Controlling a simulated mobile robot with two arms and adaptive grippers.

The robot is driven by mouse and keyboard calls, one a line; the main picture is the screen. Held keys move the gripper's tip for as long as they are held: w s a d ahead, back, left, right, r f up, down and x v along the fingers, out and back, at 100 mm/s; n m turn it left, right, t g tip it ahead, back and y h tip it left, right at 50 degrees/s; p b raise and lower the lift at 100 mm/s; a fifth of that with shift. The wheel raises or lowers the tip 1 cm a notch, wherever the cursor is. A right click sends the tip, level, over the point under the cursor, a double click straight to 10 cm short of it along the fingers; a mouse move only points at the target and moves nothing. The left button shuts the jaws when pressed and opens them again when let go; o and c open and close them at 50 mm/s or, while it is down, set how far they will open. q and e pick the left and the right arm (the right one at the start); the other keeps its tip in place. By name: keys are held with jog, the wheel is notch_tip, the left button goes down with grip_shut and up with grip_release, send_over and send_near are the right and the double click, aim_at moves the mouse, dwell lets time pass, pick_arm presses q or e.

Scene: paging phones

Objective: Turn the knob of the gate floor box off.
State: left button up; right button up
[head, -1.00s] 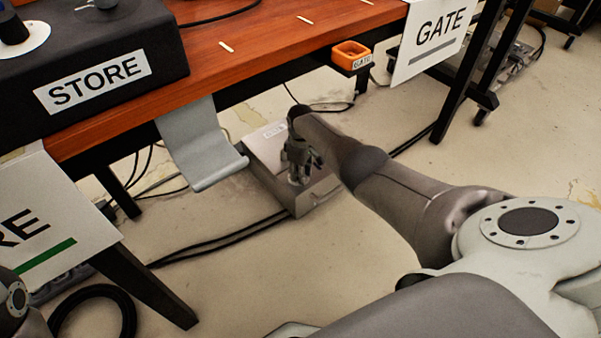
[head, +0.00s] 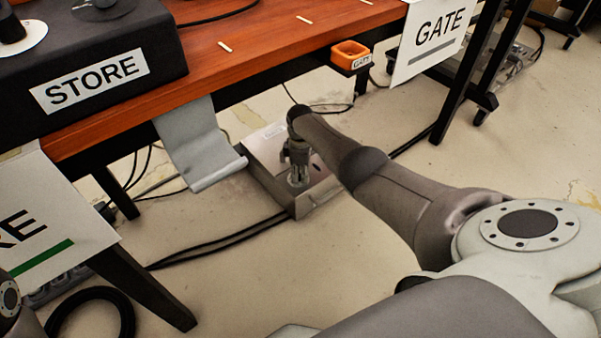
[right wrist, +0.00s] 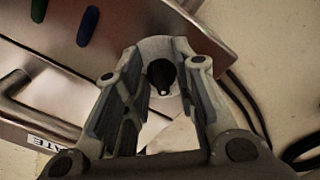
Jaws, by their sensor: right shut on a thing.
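The gate floor box (head: 318,196) is a grey metal box on the floor under the table edge, with a label on its far top part. My right gripper (head: 298,180) reaches down onto its top. In the right wrist view, the box's black knob (right wrist: 161,76) sits on a pale round plate between the two fingers of my right gripper (right wrist: 163,68). The box's GATE label (right wrist: 43,141) shows at the left. Only a bit of my left arm shows; its gripper is out of view.
A green and a blue piece (right wrist: 88,26) stand on the box, near a metal handle (right wrist: 14,84). A grey flap (head: 200,150) hangs from the wooden table (head: 260,62) left of the box. Black cables (head: 225,240) cross the floor. An orange GATE holder (head: 350,52) is on the table edge.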

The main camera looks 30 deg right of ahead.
aim_at(300, 174)
jog(key=o, duration=0.9)
jog(key=shift+o, duration=0.2)
jog(key=shift+r, duration=0.1)
notch_tip(300, 174, up, 12)
dwell(0.5)
